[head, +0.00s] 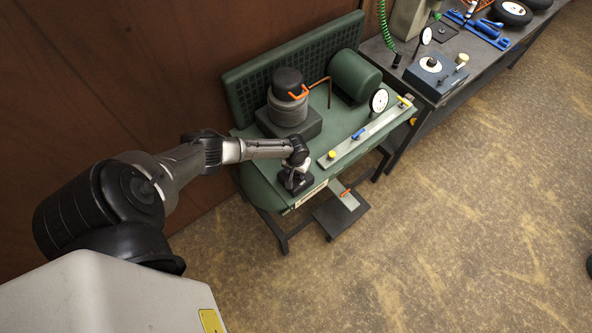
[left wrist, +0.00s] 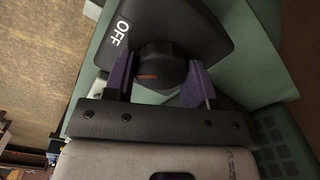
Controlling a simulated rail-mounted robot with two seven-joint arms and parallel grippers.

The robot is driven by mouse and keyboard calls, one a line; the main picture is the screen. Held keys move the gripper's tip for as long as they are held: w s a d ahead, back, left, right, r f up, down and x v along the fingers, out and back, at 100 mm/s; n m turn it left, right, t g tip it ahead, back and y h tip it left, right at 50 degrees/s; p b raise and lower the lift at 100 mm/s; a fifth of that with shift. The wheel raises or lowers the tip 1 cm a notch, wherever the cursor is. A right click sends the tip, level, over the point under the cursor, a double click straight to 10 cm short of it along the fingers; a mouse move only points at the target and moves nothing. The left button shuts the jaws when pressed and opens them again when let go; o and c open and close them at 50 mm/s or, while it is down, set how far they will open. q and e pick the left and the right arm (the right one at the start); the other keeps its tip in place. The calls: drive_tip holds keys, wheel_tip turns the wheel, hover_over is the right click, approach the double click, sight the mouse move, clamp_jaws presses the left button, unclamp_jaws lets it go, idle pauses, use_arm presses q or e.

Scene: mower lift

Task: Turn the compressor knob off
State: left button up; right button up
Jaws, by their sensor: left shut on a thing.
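The compressor knob (left wrist: 160,62) is black and round with an orange mark, and shows in the left wrist view. It sits on a dark panel (left wrist: 188,22) with a white "OFF" label (left wrist: 118,34) at its upper left. The orange mark points left in that view, below the label and not straight at it. My left gripper (left wrist: 158,75) has its purple fingers on either side of the knob, shut on it. In the head view my left gripper (head: 296,178) is at the front left of the green compressor bench (head: 262,183), and the knob is hidden there. My right gripper is not in view.
The bench carries a black-topped pump (head: 288,100), a green cylinder (head: 354,76), a round gauge (head: 379,101) and a pale rail with a blue handle (head: 359,133). A dark workbench (head: 470,72) stands at the back right.

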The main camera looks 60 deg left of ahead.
use_arm(q)
drive_tip(key=m, duration=0.3)
drive_tip(key=shift+d+m, duration=0.1)
drive_tip(key=shift+m, duration=0.2)
drive_tip(key=m, duration=0.2)
drive_tip(key=shift+m, duration=0.9)
drive_tip(key=o, duration=0.9)
